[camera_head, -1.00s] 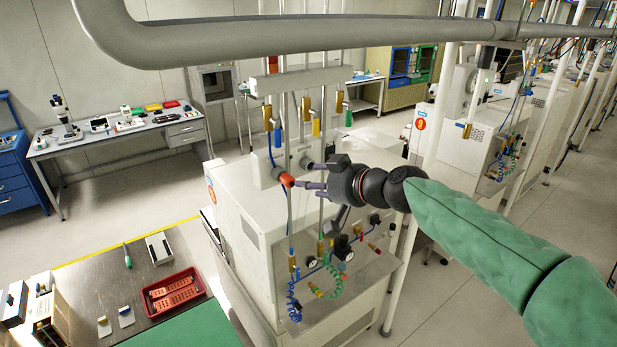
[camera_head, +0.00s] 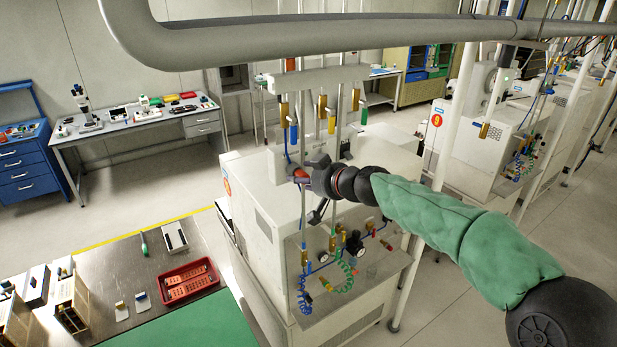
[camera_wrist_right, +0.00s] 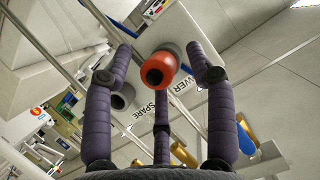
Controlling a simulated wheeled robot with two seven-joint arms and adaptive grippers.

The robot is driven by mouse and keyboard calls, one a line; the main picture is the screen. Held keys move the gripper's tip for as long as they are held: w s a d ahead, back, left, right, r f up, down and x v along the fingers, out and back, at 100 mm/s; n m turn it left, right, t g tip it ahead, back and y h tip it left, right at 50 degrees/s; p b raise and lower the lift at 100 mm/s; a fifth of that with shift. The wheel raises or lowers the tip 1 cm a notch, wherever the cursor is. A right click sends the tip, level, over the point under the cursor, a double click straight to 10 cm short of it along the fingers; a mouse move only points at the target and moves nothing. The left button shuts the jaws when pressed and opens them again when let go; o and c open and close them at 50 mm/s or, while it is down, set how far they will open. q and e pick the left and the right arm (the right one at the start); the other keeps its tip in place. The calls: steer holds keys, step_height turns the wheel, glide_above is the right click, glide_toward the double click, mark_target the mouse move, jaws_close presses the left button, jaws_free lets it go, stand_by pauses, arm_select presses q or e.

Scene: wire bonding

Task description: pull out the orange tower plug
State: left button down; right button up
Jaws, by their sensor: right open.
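The orange tower plug (camera_wrist_right: 158,69) is a short round cap with a dark hole in its end. It shows in the wrist view near the "TOWER" lettering, and only as a small patch in the head view (camera_head: 292,170). My right gripper (camera_head: 303,172) is at the upper part of the white machine. Its three dark fingers are spread around the plug, with visible gaps beside it in the wrist view. The fingers partly hide the plug in the head view. My left gripper is out of view.
A grey round fitting (camera_wrist_right: 122,96) sits by the "SPARE" lettering, close to one finger. Vertical pipes and brass valves (camera_head: 322,108) stand around the hand. Gauges (camera_head: 354,242) and coiled hoses are below. A red tray (camera_head: 188,283) lies on the bench at lower left.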

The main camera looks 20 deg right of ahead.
jaws_close()
steer(key=shift+s, duration=0.1)
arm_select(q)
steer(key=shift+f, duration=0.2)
arm_select(e)
steer(key=shift+s, duration=0.2)
